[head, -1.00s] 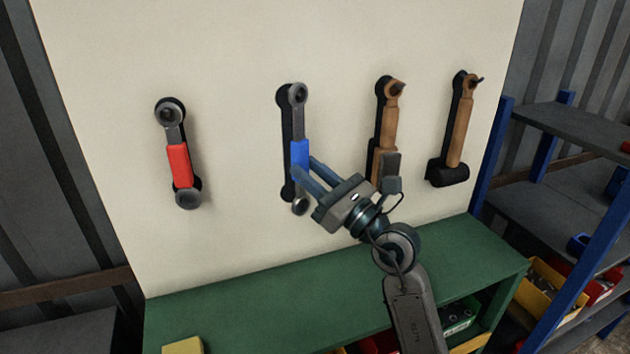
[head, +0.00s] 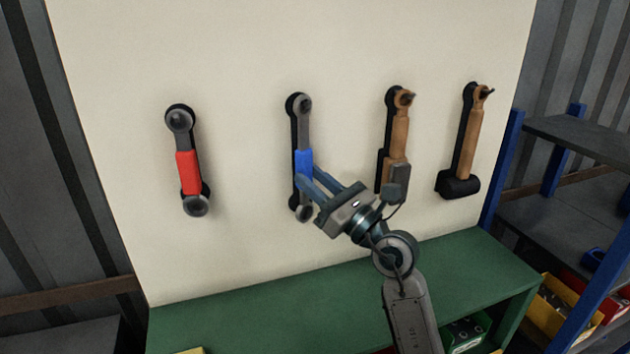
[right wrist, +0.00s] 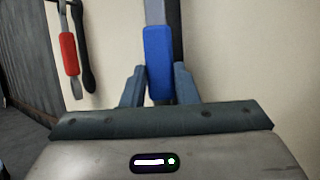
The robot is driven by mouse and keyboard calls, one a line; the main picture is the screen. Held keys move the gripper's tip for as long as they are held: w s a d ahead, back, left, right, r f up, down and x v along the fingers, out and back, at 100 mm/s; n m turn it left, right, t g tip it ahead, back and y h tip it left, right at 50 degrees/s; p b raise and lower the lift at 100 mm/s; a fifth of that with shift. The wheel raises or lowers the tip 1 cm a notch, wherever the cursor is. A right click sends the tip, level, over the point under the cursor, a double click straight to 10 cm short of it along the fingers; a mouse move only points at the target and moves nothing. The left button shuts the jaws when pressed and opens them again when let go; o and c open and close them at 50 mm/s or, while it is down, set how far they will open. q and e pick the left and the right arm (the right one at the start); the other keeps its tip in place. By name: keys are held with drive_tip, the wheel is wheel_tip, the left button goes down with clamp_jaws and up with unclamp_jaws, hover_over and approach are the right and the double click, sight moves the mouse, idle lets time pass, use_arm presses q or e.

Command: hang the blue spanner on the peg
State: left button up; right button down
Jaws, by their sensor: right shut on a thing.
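The blue spanner (head: 304,160) is upright in front of the cream board (head: 245,60), over its black painted outline (head: 292,130). Its top ring is at the height of the outline's top, and a dark peg end seems to show in the ring; whether the ring is around the peg I cannot tell for sure. My right gripper (head: 308,180) is shut on the spanner's blue grip. In the right wrist view the blue grip (right wrist: 158,62) stands between the two fingers. The spanner's top is out of that view. My left gripper is not in view.
A red spanner (head: 188,172) hangs at the left. A green bench (head: 300,295) stands below the board. A blue-post shelf (head: 500,165) with bins is at the far right.

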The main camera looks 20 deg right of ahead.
drive_tip(key=c, duration=1.1)
unclamp_jaws()
drive_tip(key=shift+o, duration=0.2)
drive_tip(key=shift+s, duration=0.1)
drive_tip(key=shift+s+d+f, duration=0.15)
drive_tip(key=shift+f, duration=0.05)
drive_tip(key=b+v, duration=0.2)
drive_tip(key=v, duration=0.8)
drive_tip(key=shift+s, duration=0.15)
drive_tip(key=shift+r, duration=0.1)
